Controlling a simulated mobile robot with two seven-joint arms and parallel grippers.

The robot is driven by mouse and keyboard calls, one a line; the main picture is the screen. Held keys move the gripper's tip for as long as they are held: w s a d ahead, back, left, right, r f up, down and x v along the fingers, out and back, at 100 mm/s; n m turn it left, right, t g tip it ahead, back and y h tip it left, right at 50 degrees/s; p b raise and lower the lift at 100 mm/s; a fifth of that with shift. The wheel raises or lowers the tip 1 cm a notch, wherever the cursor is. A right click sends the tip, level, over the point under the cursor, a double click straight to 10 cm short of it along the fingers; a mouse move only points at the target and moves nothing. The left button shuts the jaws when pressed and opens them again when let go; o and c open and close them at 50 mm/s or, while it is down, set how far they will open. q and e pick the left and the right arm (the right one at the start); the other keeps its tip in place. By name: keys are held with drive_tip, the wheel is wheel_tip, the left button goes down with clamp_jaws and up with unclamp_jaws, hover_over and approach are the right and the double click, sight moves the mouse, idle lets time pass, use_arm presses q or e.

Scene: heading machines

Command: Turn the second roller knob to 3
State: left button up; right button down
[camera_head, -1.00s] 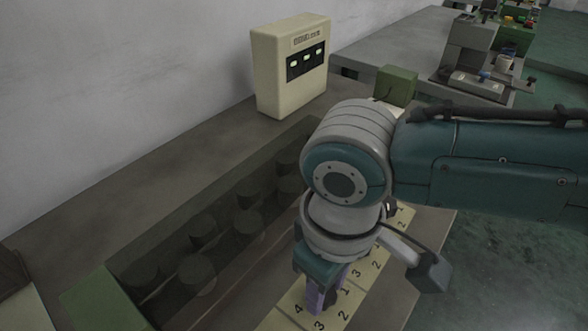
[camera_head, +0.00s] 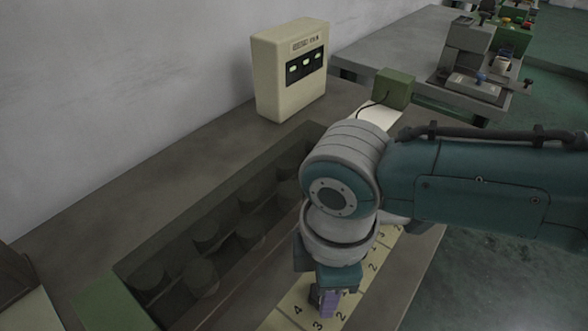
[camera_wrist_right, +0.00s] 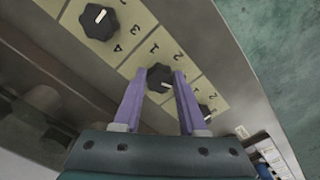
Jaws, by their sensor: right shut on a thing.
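A black knob (camera_wrist_right: 158,76) with a white pointer mark sits on a cream numbered plate (camera_wrist_right: 130,60) between the two purple fingers of my right gripper (camera_wrist_right: 159,84). The fingers are shut on this knob. Its pointer slants to the lower right in the wrist view. In the head view my right gripper (camera_head: 328,303) points down at the plate strip (camera_head: 285,318) and hides the knob. Printed digits show around it. My left gripper is not in view.
Another black knob (camera_wrist_right: 100,21) lies at the upper left of the wrist view, and one more (camera_wrist_right: 205,112) shows beside the right finger. A dark recess with rollers (camera_head: 205,235) runs left of the strip. A cream box (camera_head: 290,70) stands behind.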

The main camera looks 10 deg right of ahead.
drive_tip(key=shift+n, duration=0.4)
drive_tip(key=shift+c, duration=2.3)
unclamp_jaws()
wheel_tip(320, 180, up, 10)
drive_tip(key=p, duration=0.2)
